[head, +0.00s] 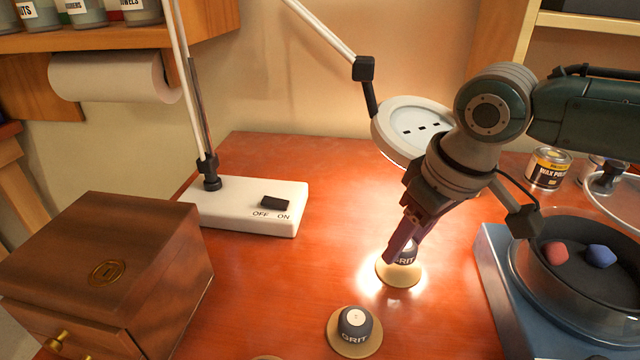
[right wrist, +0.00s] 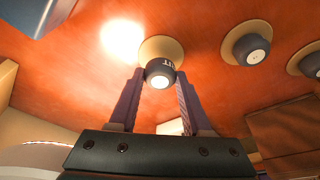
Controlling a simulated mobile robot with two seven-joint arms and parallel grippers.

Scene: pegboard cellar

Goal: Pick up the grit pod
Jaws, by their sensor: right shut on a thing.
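A dark grit pod (head: 407,254) with a white top and the word GRIT stands on a round tan disc (head: 412,276) under the lamp's light. My right gripper (head: 402,245) comes down over it, shut on the pod, and partly hides it in the head view. In the right wrist view the same pod (right wrist: 160,74) sits between the two purple fingers, with its disc behind it. A second grit pod (head: 355,322) stands on its own disc nearer the front, and it also shows in the right wrist view (right wrist: 252,50). My left gripper is not in view.
A wooden drawer box (head: 110,255) stands at the left. The lamp's white base (head: 245,206) is behind it. A blue machine with a round bowl (head: 515,265), holding a red and a blue piece, stands at the right. A wax tin (head: 548,168) is behind it.

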